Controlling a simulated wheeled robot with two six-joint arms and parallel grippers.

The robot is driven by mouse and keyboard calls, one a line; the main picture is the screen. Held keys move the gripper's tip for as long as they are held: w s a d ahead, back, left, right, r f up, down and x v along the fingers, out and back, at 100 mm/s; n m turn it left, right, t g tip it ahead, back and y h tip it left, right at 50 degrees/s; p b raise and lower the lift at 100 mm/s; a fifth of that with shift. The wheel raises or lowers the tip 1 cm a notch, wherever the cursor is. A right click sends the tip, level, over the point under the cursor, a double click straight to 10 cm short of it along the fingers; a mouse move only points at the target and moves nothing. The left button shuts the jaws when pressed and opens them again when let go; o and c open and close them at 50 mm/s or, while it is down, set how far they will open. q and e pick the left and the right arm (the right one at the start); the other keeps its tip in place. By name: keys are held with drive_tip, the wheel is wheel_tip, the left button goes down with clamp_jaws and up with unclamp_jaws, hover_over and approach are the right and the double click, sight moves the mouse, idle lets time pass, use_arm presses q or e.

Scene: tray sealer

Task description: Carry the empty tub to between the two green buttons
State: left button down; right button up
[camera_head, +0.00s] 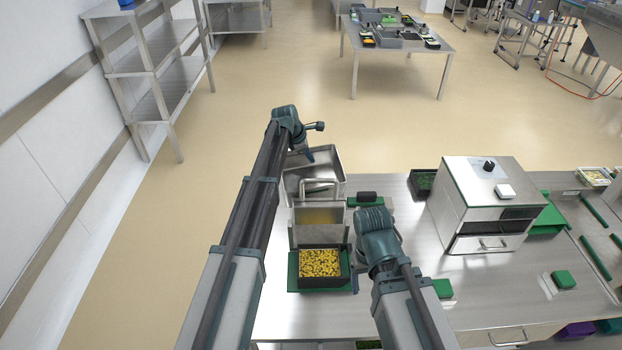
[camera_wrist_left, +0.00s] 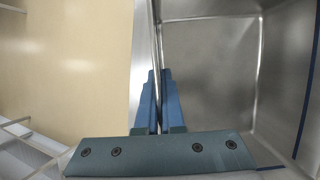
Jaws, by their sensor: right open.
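The empty tub (camera_head: 328,160) is a bare steel bin at the far left end of the table. Its bare inside wall (camera_wrist_left: 210,70) fills the right of the left wrist view. My left gripper (camera_head: 309,156) is at the tub's left rim, and its blue fingers (camera_wrist_left: 159,100) are closed on that thin wall. One green button (camera_head: 442,288) is by my right forearm; the other green button (camera_head: 563,280) is further right, with bare steel between them. My right gripper (camera_head: 376,265) is beside the black tray of yellow pieces; its fingertips are hidden.
A steel container with yellowish contents (camera_head: 318,216) stands just in front of the tub. The black tray (camera_head: 321,283) sits on a green mat nearer me. A steel sealer (camera_head: 486,200) stands behind the buttons. A dark green-filled tray (camera_head: 423,183) is left of it.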

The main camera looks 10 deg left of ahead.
use_arm(q)
drive_tip(key=shift+r, duration=0.1)
wheel_tip(320, 180, up, 10)
drive_tip(key=p, duration=1)
